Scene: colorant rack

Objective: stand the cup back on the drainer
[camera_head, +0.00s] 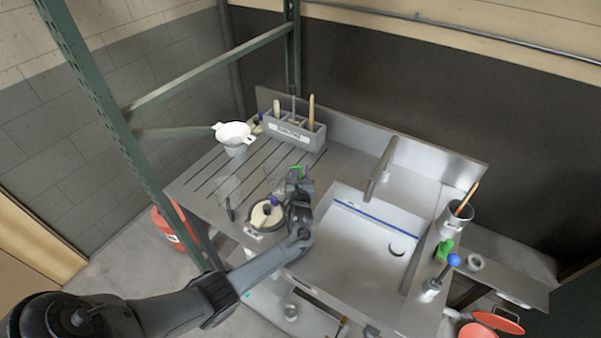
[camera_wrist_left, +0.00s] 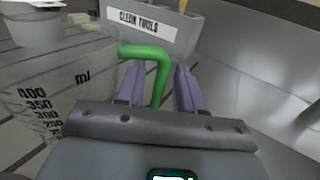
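The cup (camera_wrist_left: 60,88) is a clear measuring cup with black ml marks and a green handle. It stands upright at the left of the left wrist view, and its green handle (camera_wrist_left: 158,62) runs down between my fingers. In the head view the gripper (camera_head: 297,182) is over the right side of the slotted drainer (camera_head: 205,183), beside the sink. The green handle shows at its tip; the clear cup body is faint there. Whether the cup's base touches the drainer I cannot tell. My right gripper is out of view.
A grey clean-tools holder (camera_head: 297,132) and a white funnel-like vessel (camera_head: 234,138) stand at the back. The sink basin (camera_head: 350,255) is to the right.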

